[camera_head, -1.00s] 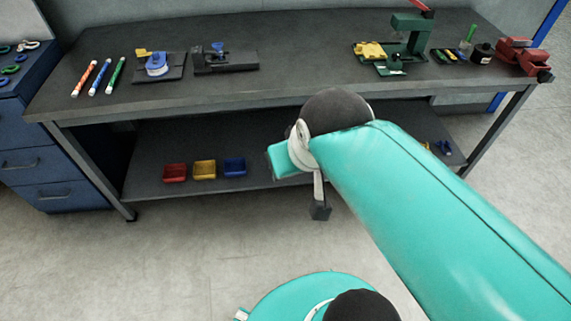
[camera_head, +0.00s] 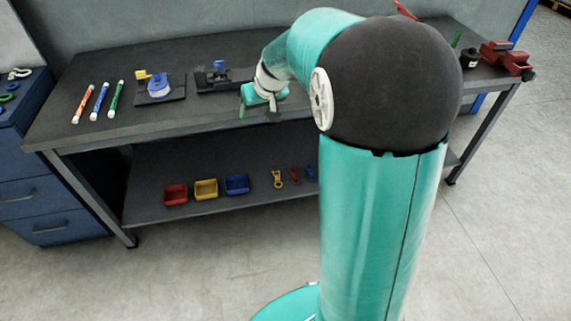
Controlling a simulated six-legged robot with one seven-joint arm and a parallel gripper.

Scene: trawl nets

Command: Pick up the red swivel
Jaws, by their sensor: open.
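The red swivel (camera_head: 294,174) looks like a small red piece on the lower shelf of the bench. It lies between a yellow piece (camera_head: 278,179) on its left and a blue piece (camera_head: 310,172) on its right. My gripper (camera_head: 258,108) is open and appears empty. In the picture it shows above and to the left of the red swivel, in front of the bench's front edge. The swivel is clear of my arm in this view, but its fine shape is too small to tell.
Red (camera_head: 175,194), yellow (camera_head: 206,189) and blue (camera_head: 237,184) bins stand left of the swivels on the lower shelf (camera_head: 150,160). The worktop (camera_head: 150,110) is above. Coloured rods (camera_head: 99,102) and a red vise (camera_head: 506,58) lie on it. My arm hides the right middle.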

